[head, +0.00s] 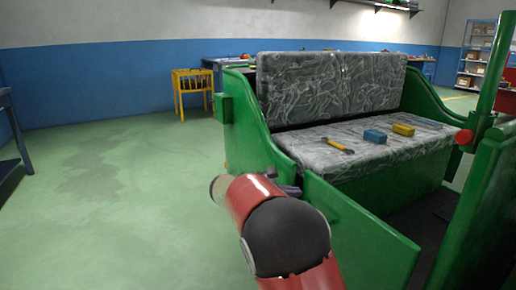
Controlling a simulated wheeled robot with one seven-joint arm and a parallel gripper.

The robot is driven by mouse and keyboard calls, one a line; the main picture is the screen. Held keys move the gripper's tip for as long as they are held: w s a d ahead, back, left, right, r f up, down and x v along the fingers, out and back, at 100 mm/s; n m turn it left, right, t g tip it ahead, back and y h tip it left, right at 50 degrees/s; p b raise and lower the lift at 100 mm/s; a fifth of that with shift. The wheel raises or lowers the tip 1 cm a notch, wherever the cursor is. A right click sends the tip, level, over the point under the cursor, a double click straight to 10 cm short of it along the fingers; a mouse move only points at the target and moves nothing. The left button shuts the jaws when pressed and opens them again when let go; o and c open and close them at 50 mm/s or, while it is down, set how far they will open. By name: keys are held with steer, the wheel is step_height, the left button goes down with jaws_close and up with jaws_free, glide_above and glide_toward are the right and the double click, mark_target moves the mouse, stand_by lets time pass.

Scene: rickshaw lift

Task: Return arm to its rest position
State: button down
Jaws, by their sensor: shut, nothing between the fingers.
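My red and black arm (283,235) rises from the bottom middle of the head view, folded, in front of the green rickshaw (245,145). A small dark grey part of my gripper (289,189) shows just past the red link, beside the rickshaw's near side panel. The rest of the gripper is hidden behind the arm. It is shut and holds nothing that I can see. I cannot tell whether it touches the panel.
The rickshaw's plastic-covered seat (375,160) bears a yellow-handled hammer (338,146), a blue box (375,136) and a yellow box (403,130). A yellow stool (192,90) stands by the back wall. A dark table (8,125) is at the left edge. The green floor at left is clear.

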steer(key=s+d+m+g+y, duration=0.1)
steer(key=s+d+m+y, duration=0.15)
steer(key=s, duration=0.35)
steer(key=s+d+r+m+g+y, duration=0.1)
steer(key=s+d+m+y, duration=0.2)
steer(key=s, duration=0.4)
steer(key=s+d+m+g+y, duration=0.1)
steer(key=s+d+m+y, duration=0.1)
steer(key=s+d+m, duration=0.3)
steer(key=s+a+f+m+t+y, duration=0.1)
steer(key=s+a+m+y, duration=0.1)
steer(key=s, duration=0.7)
steer(key=s+a+f+m+t+y, duration=0.1)
steer(key=s+a+m+y, duration=0.2)
steer(key=s+m, duration=0.4)
steer(key=s+a, duration=0.1)
steer(key=s, duration=0.1)
steer(key=shift+s+f+y, duration=0.35)
steer(key=shift+s+f, duration=0.05)
steer(key=shift+d+m, duration=0.25)
steer(key=shift+m, duration=0.1)
